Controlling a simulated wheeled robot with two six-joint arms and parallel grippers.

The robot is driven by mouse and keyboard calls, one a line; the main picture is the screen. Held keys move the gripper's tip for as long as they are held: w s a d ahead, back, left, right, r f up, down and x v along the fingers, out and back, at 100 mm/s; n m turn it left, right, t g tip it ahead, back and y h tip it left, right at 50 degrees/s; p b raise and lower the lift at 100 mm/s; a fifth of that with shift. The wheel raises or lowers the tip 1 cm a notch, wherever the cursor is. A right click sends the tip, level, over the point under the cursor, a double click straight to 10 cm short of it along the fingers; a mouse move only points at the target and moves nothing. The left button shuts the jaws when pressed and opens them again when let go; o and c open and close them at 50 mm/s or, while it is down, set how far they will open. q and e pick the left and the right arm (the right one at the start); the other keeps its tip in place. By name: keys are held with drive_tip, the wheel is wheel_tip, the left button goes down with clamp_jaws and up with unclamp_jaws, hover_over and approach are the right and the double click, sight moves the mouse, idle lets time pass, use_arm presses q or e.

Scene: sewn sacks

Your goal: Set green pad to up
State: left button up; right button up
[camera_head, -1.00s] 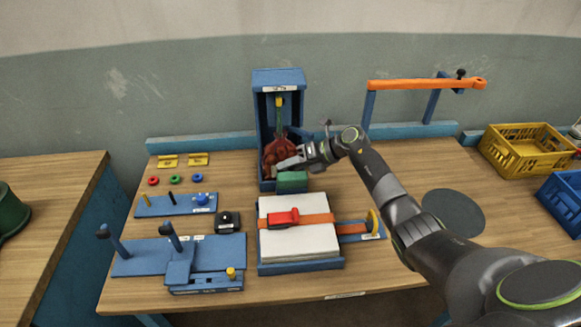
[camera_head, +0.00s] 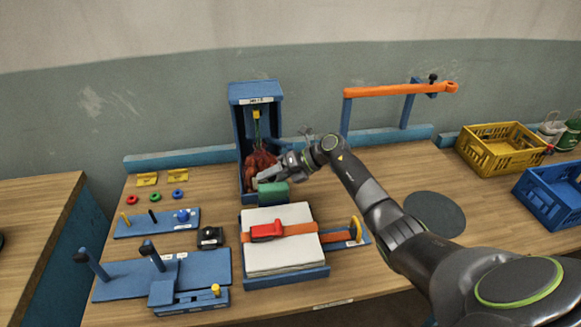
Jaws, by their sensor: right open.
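The green pad (camera_head: 273,193) is a small block at the front of the tall blue stand (camera_head: 241,158). A dark red sack (camera_head: 260,166) hangs inside the stand behind the pad, below a yellow and green piece (camera_head: 257,124). My right gripper (camera_head: 266,177) is open at the stand's mouth, just above the pad and in front of the sack. Its fingertips are small here, and I cannot tell whether they touch the pad or the sack. My left gripper is not in view.
In front of the stand, a white stack (camera_head: 279,256) lies under an orange strap with a red buckle (camera_head: 266,231). Blue peg boards (camera_head: 160,225) stand at left. An orange bar (camera_head: 400,90) rises behind my right arm. Yellow (camera_head: 503,150) and blue crates (camera_head: 550,200) sit at right.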

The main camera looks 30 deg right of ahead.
drive_tip(key=b+v, duration=0.5)
drive_tip(key=v, duration=1.2)
drive_tip(key=shift+w, duration=0.1)
